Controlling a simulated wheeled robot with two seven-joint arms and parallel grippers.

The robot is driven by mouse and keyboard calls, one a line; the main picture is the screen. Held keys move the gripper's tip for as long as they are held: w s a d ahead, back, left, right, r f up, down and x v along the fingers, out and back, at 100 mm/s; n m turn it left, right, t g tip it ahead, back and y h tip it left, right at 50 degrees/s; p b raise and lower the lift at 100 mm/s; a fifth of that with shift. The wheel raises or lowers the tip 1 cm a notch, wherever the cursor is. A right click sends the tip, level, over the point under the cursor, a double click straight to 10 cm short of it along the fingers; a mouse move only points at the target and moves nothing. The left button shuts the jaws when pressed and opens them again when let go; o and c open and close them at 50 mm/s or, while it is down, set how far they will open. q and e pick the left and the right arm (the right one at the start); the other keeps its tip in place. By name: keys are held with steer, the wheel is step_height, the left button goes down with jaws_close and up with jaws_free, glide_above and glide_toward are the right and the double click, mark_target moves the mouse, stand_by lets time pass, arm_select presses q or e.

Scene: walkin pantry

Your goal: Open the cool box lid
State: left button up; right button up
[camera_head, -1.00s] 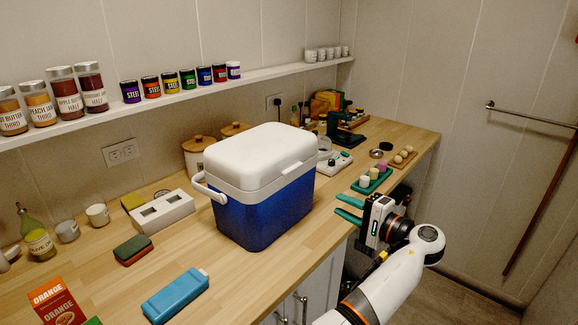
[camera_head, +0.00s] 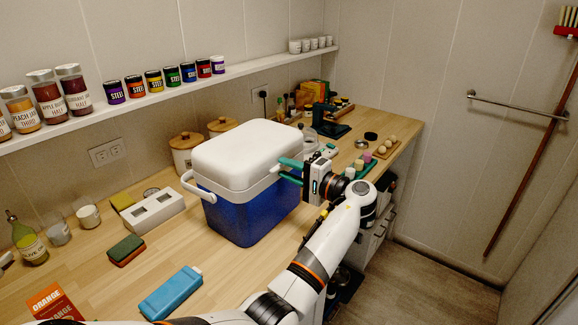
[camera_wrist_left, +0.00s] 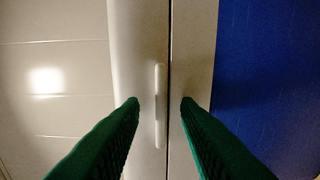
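The cool box stands on the wooden counter, with a blue body (camera_head: 240,220) and a closed white lid (camera_head: 256,150). Its grey-white handle (camera_head: 197,187) shows at the left end. My left gripper (camera_head: 284,169) is at the right end of the box, close to the lid's rim, with green fingers apart. In the left wrist view, the open fingertips (camera_wrist_left: 160,103) lie either side of a thin pale raised strip (camera_wrist_left: 158,106) on the white part. The seam beside it and the blue body (camera_wrist_left: 268,80) also show. I cannot tell whether the fingers touch. My right gripper is out of view.
A white block with two openings (camera_head: 154,212), a sponge (camera_head: 126,249) and a blue bottle (camera_head: 171,293) lie left and in front of the box. Wooden-lidded canisters (camera_head: 185,150) stand behind it.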

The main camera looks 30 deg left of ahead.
arm_select(q)
steer(key=shift+a, duration=0.1)
jaws_close()
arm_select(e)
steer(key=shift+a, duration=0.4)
